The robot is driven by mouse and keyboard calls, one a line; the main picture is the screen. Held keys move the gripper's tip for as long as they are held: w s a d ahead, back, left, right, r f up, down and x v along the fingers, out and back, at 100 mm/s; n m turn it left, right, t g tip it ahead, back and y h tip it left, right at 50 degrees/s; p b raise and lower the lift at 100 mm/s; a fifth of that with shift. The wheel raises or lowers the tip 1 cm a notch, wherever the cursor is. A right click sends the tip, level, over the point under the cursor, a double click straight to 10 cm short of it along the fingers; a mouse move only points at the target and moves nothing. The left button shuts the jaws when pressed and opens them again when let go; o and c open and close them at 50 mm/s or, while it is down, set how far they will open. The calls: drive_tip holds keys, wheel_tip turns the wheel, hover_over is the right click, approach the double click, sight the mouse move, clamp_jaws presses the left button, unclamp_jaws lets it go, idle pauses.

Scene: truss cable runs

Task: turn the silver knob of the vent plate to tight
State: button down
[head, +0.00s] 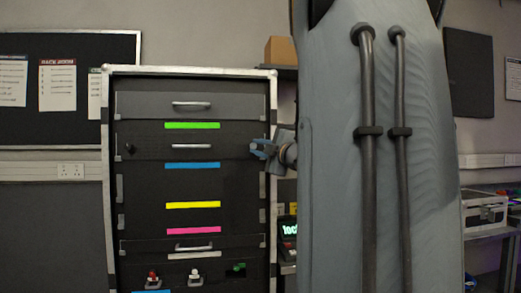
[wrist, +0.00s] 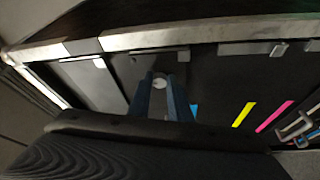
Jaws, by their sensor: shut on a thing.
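The vent plate (head: 155,147) is a dark panel in the upper part of the rack, between a green strip and a blue strip. It has a silver handle (head: 191,147) in its middle and a dark knob (head: 129,149) at its left end. My gripper (head: 256,148) is at the plate's right end, with its blue fingers pointing at it. In the wrist view the fingers (wrist: 158,80) are on either side of a round silver knob (wrist: 158,84) and are shut on it. The head view does not show this knob clearly behind the fingers. Its turn angle cannot be read.
The rack (head: 105,180) has a pale metal frame close to my gripper's right side. Other panels with handles lie above and below. Red, white and green fittings (head: 194,274) sit at the bottom. My arm blocks much of the right side.

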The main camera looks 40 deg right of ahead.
idle(0.4)
drive_tip(key=c, duration=1.6)
unclamp_jaws()
drive_tip(key=shift+s, duration=0.1)
drive_tip(key=v, duration=0.7)
drive_tip(key=shift+s+b, duration=0.3)
drive_tip(key=shift+b, duration=0.1)
